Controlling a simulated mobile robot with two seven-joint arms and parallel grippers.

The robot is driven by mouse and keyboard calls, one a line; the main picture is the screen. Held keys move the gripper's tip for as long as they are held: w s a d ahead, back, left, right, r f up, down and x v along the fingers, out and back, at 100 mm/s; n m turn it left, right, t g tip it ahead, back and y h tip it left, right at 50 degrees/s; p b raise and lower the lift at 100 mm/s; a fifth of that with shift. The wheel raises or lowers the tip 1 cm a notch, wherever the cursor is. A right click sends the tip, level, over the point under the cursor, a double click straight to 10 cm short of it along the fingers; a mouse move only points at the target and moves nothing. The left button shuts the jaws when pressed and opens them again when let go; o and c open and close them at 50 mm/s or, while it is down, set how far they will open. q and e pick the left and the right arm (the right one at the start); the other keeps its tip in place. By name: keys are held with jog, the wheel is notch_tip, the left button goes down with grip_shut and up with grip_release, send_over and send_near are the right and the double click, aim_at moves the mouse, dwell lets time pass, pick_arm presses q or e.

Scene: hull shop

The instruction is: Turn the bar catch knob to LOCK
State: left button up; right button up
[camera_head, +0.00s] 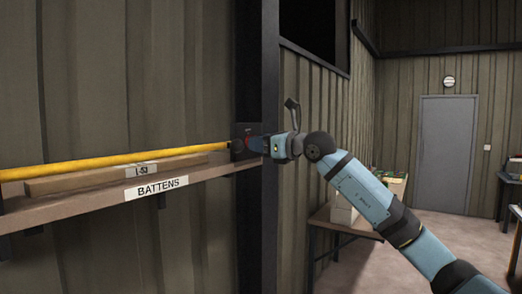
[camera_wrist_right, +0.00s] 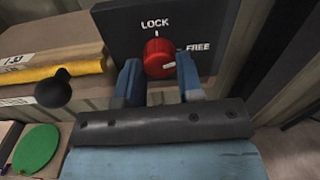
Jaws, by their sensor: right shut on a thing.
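The red bar catch knob (camera_wrist_right: 158,58) sits on a dark plate (camera_wrist_right: 120,22) marked LOCK above it and FREE to its right. The knob's white mark is on its right side, towards FREE. My right gripper (camera_wrist_right: 159,64) is shut on the knob, one blue finger on each side. In the head view my right gripper (camera_head: 262,146) reaches the dark catch plate (camera_head: 238,130) at the shelf's right end and mostly hides the knob. A yellow bar (camera_head: 115,160) runs along the shelf to the catch. My left gripper is not in view.
The shelf (camera_head: 90,200) labelled BATTENS holds a wooden batten (camera_head: 90,179) behind its front edge. A dark post (camera_head: 270,80) stands beside the catch.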

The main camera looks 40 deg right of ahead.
jog(key=shift+d+n+y+b, duration=0.15)
jog(key=shift+n+b, duration=1.05)
jog(key=shift+n, duration=2.55)
jog(key=shift+a+n+y+b, duration=0.15)
jog(key=shift+n+b, duration=1.05)
jog(key=shift+n, duration=2.55)
jog(key=shift+d, duration=0.1)
jog(key=o, duration=0.9)
jog(key=shift+b+v, duration=2.15)
jog(key=shift+v, duration=4.75)
jog(key=shift+w+d, duration=0.1)
